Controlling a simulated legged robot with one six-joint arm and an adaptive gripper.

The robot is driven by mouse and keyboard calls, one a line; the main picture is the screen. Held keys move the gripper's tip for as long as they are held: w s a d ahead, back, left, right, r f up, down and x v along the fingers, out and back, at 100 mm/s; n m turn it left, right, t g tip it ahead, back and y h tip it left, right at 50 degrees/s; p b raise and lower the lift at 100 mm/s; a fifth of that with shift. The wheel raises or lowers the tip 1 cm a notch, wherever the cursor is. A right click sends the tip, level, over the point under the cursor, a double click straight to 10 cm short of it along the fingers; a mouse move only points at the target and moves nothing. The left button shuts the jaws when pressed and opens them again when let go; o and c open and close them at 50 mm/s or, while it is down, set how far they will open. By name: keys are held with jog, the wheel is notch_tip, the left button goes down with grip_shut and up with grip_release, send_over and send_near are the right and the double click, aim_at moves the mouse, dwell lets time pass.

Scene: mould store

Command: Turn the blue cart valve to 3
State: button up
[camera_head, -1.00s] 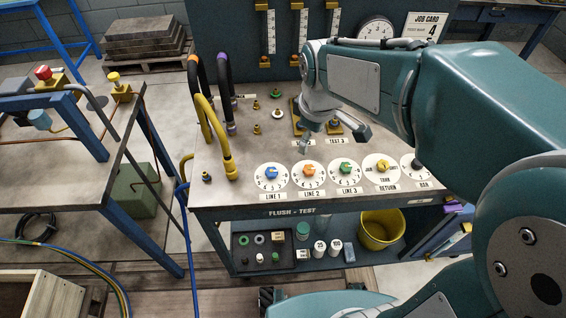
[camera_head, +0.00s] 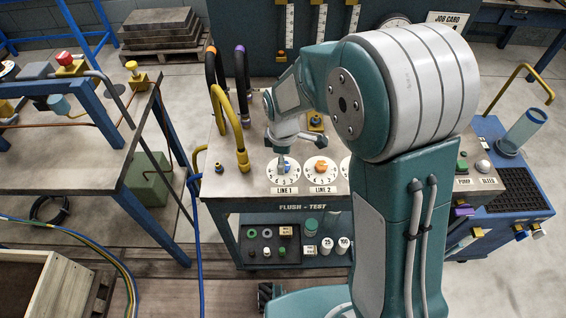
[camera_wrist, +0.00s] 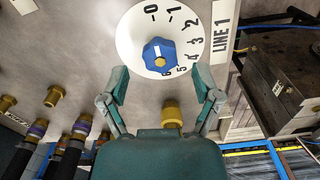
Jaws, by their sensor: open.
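The blue valve (camera_wrist: 158,53) is a knob on the white LINE 1 dial (camera_wrist: 134,25) of the cart. Its white mark and yellow end lie toward the 6, as far as I can tell. The dial also shows in the head view (camera_head: 271,175), where my gripper hides most of the knob. My gripper (camera_wrist: 159,80) is open in the wrist view. Its two fingers are spread to either side, just short of the knob and apart from it. In the head view my gripper (camera_head: 282,163) hangs over the LINE 1 dial.
The orange LINE 2 knob (camera_head: 320,167) stands close to the right. Yellow hose (camera_head: 241,160) and black hoses rise on the left. My arm hides the dials farther right. The cart's lower shelf (camera_head: 262,261) holds small parts.

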jog(key=shift+d+f, duration=0.15)
jog(key=shift+f, duration=0.85)
grip_shut()
jog(key=shift+m, duration=0.4)
jog(key=m, duration=0.8)
jog(key=shift+m, duration=0.3)
jog(key=m, duration=0.4)
jog(key=shift+s, duration=0.1)
jog(key=shift+m, duration=2.1)
